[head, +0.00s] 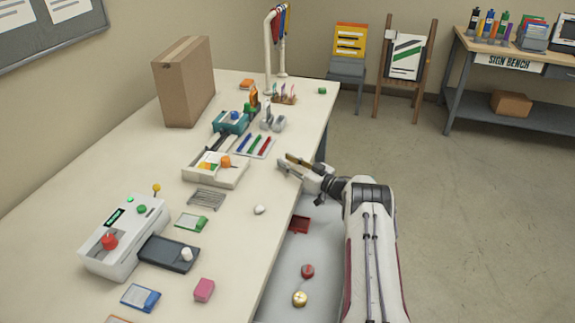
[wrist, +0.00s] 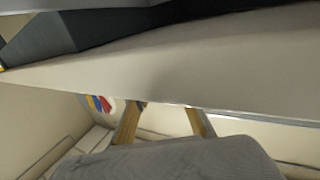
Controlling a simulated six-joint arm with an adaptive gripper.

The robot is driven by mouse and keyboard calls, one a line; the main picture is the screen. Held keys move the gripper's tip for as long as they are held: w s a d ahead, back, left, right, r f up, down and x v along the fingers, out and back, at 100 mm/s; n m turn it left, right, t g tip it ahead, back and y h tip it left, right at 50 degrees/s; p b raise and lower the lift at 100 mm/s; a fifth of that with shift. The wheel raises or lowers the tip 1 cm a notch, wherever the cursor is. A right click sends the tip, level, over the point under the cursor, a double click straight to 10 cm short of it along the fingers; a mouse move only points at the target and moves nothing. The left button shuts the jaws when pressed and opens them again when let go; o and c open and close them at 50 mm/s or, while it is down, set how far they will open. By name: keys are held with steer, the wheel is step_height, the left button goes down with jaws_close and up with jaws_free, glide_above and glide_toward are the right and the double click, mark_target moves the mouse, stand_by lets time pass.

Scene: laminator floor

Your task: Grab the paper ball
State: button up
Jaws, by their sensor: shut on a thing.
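A small white rounded lump, which looks like the paper ball (head: 259,210), lies on the white table near its right edge. My gripper (head: 289,163) is above the table's right edge, farther back and to the right of the lump, and apart from it. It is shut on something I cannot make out. One finger looks pale grey and the other side gold-brown. In the wrist view, a grey rounded shape fills the bottom, with two gold-brown bars beyond it. The lump is not recognisable there.
The white table (head: 222,245) holds a machine with a red knob (head: 109,241), a shallow tray (head: 215,170), a wire rack (head: 207,200) and a cardboard box (head: 184,82). Below the right edge, a grey surface carries a red tray (head: 299,224) and round pieces (head: 300,299).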

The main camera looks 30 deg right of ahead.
step_height(320, 180, up, 9)
steer(key=shift+f, duration=0.2)
stand_by(0.3)
stand_by(0.3)
